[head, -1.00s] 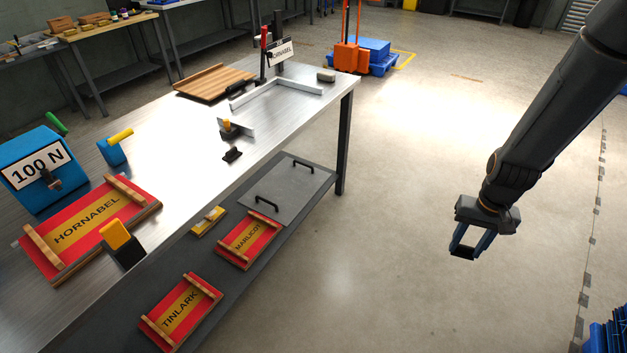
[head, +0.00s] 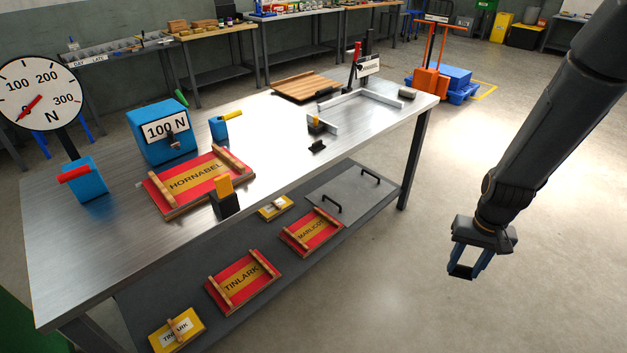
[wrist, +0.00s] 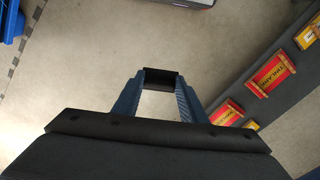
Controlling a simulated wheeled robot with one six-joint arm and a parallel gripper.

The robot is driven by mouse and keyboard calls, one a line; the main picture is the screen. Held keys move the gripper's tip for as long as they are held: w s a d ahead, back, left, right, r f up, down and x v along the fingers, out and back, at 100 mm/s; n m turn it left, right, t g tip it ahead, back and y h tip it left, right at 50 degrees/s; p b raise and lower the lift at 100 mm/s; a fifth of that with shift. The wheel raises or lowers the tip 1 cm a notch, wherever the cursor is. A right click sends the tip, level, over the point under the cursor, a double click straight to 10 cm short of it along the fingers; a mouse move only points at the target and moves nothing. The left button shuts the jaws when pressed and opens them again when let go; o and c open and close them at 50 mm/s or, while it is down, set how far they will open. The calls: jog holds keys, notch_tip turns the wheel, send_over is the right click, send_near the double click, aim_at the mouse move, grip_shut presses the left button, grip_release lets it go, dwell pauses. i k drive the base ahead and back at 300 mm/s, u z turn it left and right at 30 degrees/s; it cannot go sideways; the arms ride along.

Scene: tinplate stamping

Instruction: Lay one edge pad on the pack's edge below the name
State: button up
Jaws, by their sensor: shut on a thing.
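My gripper (head: 462,272) hangs over open floor to the right of the bench. It is shut on a small black piece, likely an edge pad, which spans its blue fingertips; the piece also shows in the wrist view (wrist: 160,78). A red pack (head: 165,198) with HORNABEL on a gold band lies flat on the bench, a wooden batten along each side. A similar small black pad (head: 318,147) sits on the bench near its front edge. My gripper is well away from the pack and the bench.
The steel bench (head: 100,245) carries a blue 100 N box (head: 160,145), a dial gauge (head: 40,95), a yellow-topped black block (head: 224,205) beside the pack and a white angle fence (head: 370,95). The lower shelf (head: 150,290) holds TINLARK (head: 255,293) and another red pack (head: 297,240).

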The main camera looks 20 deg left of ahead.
aim_at(209, 186)
jog(key=u, duration=1.5)
